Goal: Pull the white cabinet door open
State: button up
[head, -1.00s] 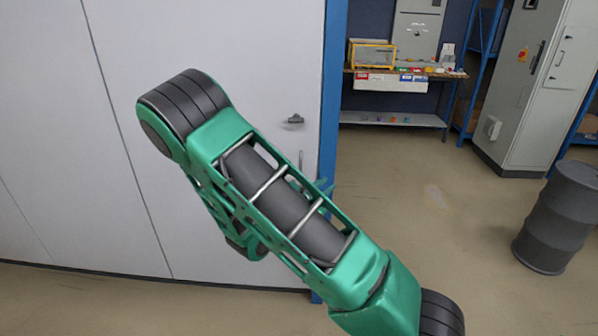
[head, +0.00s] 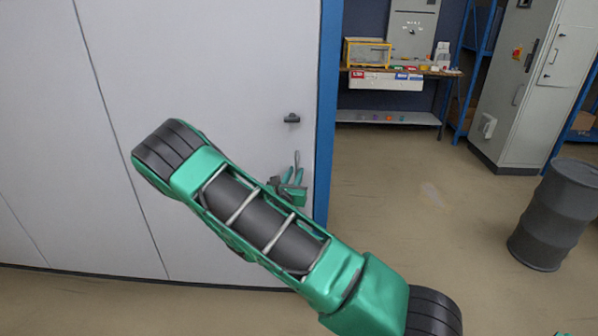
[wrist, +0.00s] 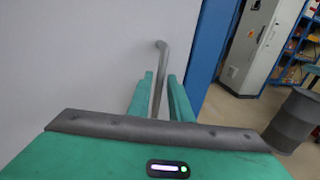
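The white cabinet door (head: 215,75) fills the left of the head view, looks closed, and also shows in the wrist view (wrist: 80,50). Its grey vertical bar handle (wrist: 161,55) bends toward the door at the top; the handle's upper part also shows in the head view (head: 296,158). My gripper (wrist: 160,77) is open, with one green finger on each side of the handle and small gaps between. In the head view my gripper (head: 294,176) is at the handle, partly hidden behind my arm. The handle's lower end is hidden by my gripper.
A blue frame post (head: 328,110) stands at the door's right edge. A workbench (head: 400,72), a grey cabinet (head: 520,80) and a dark barrel (head: 555,215) stand farther right. Open floor lies between.

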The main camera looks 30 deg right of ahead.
jog(key=shift+x, duration=1.4)
